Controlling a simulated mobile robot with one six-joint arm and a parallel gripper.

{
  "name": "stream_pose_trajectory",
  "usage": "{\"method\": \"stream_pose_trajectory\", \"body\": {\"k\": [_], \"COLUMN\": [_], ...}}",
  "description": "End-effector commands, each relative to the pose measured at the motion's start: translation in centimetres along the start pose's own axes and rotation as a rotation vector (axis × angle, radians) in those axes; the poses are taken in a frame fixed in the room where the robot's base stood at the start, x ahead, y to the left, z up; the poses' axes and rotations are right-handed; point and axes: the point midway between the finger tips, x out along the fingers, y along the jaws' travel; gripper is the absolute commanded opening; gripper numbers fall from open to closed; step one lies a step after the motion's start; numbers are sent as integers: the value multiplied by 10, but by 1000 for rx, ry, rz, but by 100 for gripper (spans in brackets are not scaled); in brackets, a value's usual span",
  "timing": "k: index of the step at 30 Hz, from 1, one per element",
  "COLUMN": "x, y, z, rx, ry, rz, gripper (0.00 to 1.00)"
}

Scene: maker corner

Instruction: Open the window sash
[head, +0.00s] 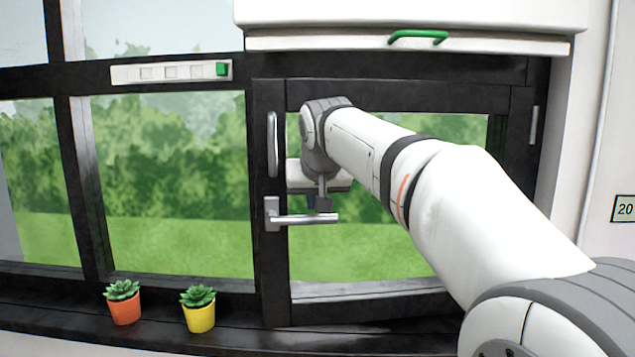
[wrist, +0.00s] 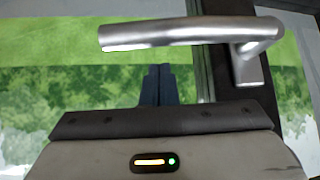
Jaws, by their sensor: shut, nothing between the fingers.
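The window sash (head: 370,290) is the dark-framed pane on the right in the head view, and it appears closed in its frame. Its silver lever handle (head: 308,218) sits on the left stile, with the lever level and pointing right. The handle also shows large across the top of the wrist view (wrist: 185,35). My gripper (head: 311,202) is in front of the glass, close by the lever. In the wrist view my gripper's dark fingers (wrist: 158,70) are together and empty, ending just short of the lever in the picture. My wrist hides part of the pane.
An orange pot (head: 125,307) and a yellow pot (head: 199,317) with succulents stand on the sill to the left. A white blind box (head: 410,20) with a green handle (head: 418,37) hangs above the sash. A vertical silver bar (head: 272,145) is above the lever.

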Motion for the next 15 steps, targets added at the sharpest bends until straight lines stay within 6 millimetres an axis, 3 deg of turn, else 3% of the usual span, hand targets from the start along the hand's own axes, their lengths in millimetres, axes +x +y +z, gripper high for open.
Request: {"method": "stream_pose_trajectory", "body": {"k": [1,6,15], "x": [-10,-19,-22], "y": [0,0,1], "z": [7,22,28], "rx": [-1,0,1], "ry": [7,5,5], "rz": [-2,-1,0], "gripper": [0,0,0]}}
